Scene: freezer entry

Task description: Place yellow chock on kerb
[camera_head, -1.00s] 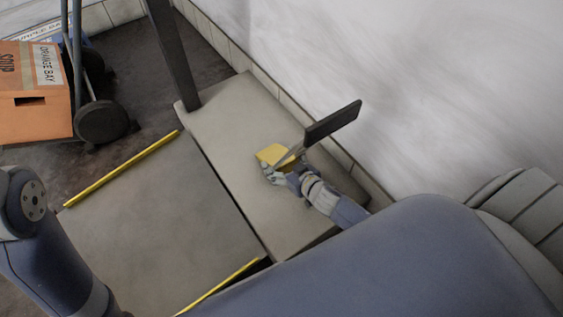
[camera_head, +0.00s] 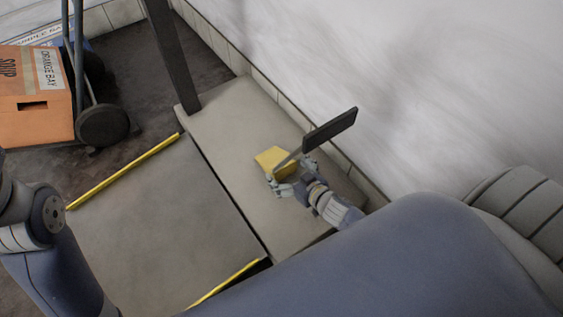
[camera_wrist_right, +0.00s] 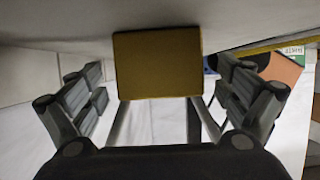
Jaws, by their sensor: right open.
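The yellow chock (camera_head: 272,158) lies on the long pale concrete kerb (camera_head: 228,112) beside the white wall. My right gripper (camera_head: 289,173) is open at the chock's near side, with its fingers spread. In the right wrist view the chock (camera_wrist_right: 157,64) shows as a dull yellow block between the spread fingers, against the kerb surface, with gaps on both sides. Its underside contact is hidden. My left arm shows at the left of the head view, but its gripper is out of view.
A dark flat-topped bar (camera_head: 330,130) stands close beside my right gripper. A dark post (camera_head: 172,55) rises from the kerb's far end. A grey plate (camera_head: 160,215) with yellow edge strips lies left of the kerb. A cart with an orange crate (camera_head: 38,90) stands far left.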

